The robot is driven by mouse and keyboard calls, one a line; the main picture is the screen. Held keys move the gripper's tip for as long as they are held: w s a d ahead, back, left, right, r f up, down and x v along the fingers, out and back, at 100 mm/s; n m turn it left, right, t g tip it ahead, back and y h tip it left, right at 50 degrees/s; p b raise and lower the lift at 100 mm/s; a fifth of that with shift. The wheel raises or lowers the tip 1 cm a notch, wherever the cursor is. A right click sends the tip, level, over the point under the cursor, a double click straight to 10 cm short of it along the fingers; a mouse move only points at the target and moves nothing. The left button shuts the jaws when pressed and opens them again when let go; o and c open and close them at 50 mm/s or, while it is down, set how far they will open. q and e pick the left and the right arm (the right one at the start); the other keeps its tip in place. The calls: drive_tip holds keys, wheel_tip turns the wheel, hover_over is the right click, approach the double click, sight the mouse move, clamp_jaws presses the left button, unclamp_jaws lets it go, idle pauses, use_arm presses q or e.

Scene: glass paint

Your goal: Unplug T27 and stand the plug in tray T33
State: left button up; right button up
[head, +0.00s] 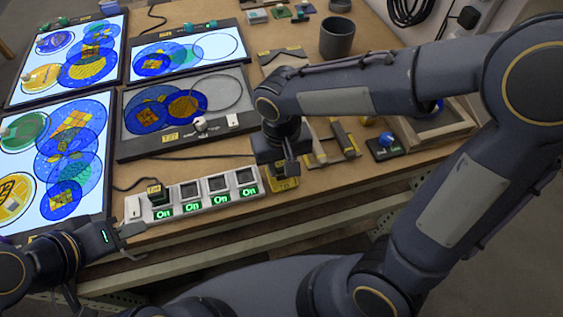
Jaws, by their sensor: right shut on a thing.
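The light pad T27 (136,147) lies in the middle left, its panel grey and unlit while the other pads glow. A dark cable (205,156) runs from near it to the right gripper. My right gripper (287,172) is shut on a small dark plug, mostly hidden by the fingers. It is just above a small yellow tray (283,185) beside the strip's right end; its label is too small to read surely. The white power strip (222,200) has one labelled plug (156,192) at its left and three empty sockets. My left gripper (122,237) is near the strip's left end; its opening is unclear.
A dark cup (337,38) stands at the back. Tools (345,138) and a blue-knobbed box (385,143) lie right of the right gripper, with a wooden tray (440,122) beyond. Lit pads (60,150) fill the left. The table's front edge is close to the strip.

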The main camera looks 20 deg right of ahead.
drive_tip(key=shift+f+b, duration=0.45)
drive_tip(key=shift+f, duration=0.15)
idle(1.1)
drive_tip(key=o, duration=1.4)
drive_tip(key=shift+o, duration=0.2)
drive_tip(key=shift+r, duration=0.15)
drive_tip(key=shift+a+r+p, duration=0.1)
drive_tip(key=shift+r+p, duration=0.85)
drive_tip(key=shift+r, duration=0.05)
drive_tip(key=shift+r+p, duration=2)
drive_tip(key=shift+r, duration=0.45)
